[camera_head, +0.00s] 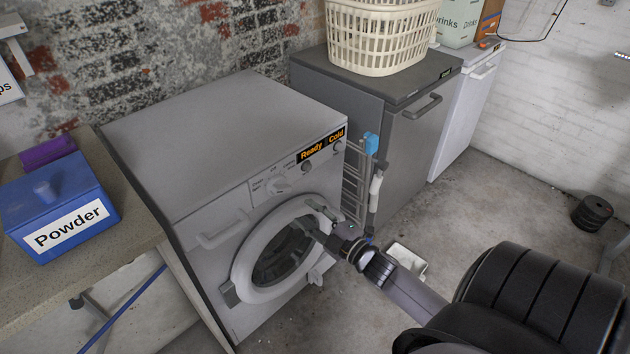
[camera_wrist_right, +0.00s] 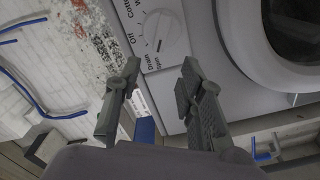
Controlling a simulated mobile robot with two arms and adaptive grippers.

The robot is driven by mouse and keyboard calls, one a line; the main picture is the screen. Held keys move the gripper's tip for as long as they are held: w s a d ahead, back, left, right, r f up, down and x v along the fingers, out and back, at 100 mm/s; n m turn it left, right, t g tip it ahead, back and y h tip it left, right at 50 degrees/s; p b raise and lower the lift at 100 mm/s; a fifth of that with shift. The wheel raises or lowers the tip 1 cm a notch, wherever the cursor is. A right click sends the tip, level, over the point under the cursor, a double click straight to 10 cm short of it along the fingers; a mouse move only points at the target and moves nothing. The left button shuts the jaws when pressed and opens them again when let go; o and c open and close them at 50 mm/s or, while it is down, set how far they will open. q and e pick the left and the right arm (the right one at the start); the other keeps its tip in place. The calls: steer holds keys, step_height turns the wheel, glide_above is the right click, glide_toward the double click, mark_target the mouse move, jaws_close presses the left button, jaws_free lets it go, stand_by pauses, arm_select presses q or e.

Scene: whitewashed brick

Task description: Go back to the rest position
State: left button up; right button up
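My right gripper (camera_head: 316,238) reaches in from the lower right and is in front of the washing machine (camera_head: 225,140) in the head view. It overlaps the round door (camera_head: 250,268) there; whether it touches the door I cannot tell. In the right wrist view its two fingers (camera_wrist_right: 160,78) stand apart with nothing between them. Beyond them are the machine's dial (camera_wrist_right: 163,32) and part of the door (camera_wrist_right: 235,45). The panel reads "Ready" and "Cold". My left gripper is not in view.
A worktop (camera_head: 125,200) with a blue Powder box (camera_head: 50,195) is at left. A dark grey appliance (camera_head: 405,140) carrying a cream basket (camera_head: 375,40) and a drying rack (camera_head: 355,185) stand right of the machine. A small white container (camera_head: 408,262) is on the floor.

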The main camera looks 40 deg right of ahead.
steer(key=shift+s, duration=0.85)
steer(key=s+a+f+m+g+h+p, duration=0.1)
steer(key=s+f+m+g, duration=0.3)
steer(key=f, duration=0.6)
steer(key=s+a+f+m+g, duration=0.15)
steer(key=s+f, duration=0.35)
steer(key=f, duration=0.5)
steer(key=s+a+f+m+g+h+p, duration=0.1)
steer(key=s+f+m+g, duration=0.15)
steer(key=s+f, duration=0.45)
steer(key=s+a+f+m+g, duration=0.1)
steer(key=s+a+f+g, duration=0.2)
steer(key=s+f, duration=0.2)
steer(key=s+a+f+g, duration=0.3)
steer(key=s+f, duration=0.2)
steer(key=s, duration=0.6)
steer(key=s+a+f+m+g+p, duration=0.1)
steer(key=s+a+f+g, duration=0.2)
steer(key=s+f, duration=0.3)
steer(key=shift+s+a+m+y, duration=0.35)
steer(key=shift+s+a, duration=0.25)
steer(key=shift+s, duration=0.4)
steer(key=shift+f, duration=0.1)
